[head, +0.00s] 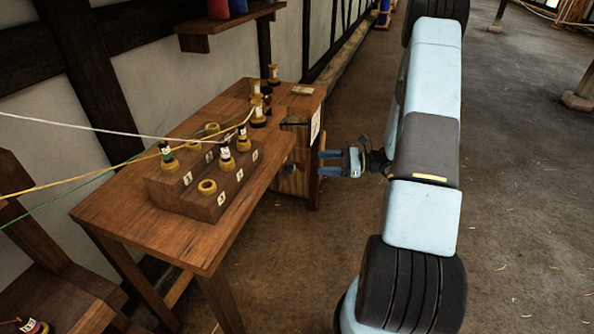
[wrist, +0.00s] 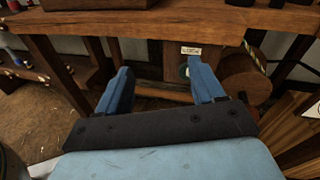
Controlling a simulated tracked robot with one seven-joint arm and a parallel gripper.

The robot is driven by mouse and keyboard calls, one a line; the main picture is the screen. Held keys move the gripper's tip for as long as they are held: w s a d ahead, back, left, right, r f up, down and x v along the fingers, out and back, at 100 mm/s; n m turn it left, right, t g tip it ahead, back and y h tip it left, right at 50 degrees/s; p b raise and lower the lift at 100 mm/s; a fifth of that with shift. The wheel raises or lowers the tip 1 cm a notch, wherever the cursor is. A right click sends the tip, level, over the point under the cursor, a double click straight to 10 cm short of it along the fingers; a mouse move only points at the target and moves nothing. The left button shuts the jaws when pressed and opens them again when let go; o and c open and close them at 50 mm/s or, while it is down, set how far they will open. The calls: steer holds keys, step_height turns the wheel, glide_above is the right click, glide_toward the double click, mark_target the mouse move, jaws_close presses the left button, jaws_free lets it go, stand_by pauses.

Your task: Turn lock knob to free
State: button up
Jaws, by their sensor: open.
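My gripper (head: 322,162) is open and empty in the head view, its two blue fingers pointing left at the right end of the wooden bench. A gap separates the fingertips from the bench parts. In the wrist view my gripper (wrist: 160,68) shows the fingers wide apart below the bench edge. A round wooden piece (wrist: 246,78), possibly the lock knob, sits just right of the right finger. A small white label (wrist: 191,50) is fixed above that finger; I cannot read it surely. A pale greenish round part (wrist: 184,70) shows beside the finger, partly hidden by it.
The bench (head: 150,220) carries a stepped wooden block (head: 205,200) with yellow rings and bobbins. White, yellow and green cords (head: 75,173) stretch from it to the left. A shelf (head: 235,25) hangs on the wall. The floor (head: 520,170) right of my arm is mostly open.

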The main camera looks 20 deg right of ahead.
mark_target(294, 168)
steer(key=d+f+m+t+h, duration=0.1)
steer(key=d+f+m+t, duration=0.35)
steer(key=f, duration=0.35)
steer(key=x, duration=1.4)
steer(key=shift+w+a, duration=0.15)
steer(key=shift+w, duration=0.05)
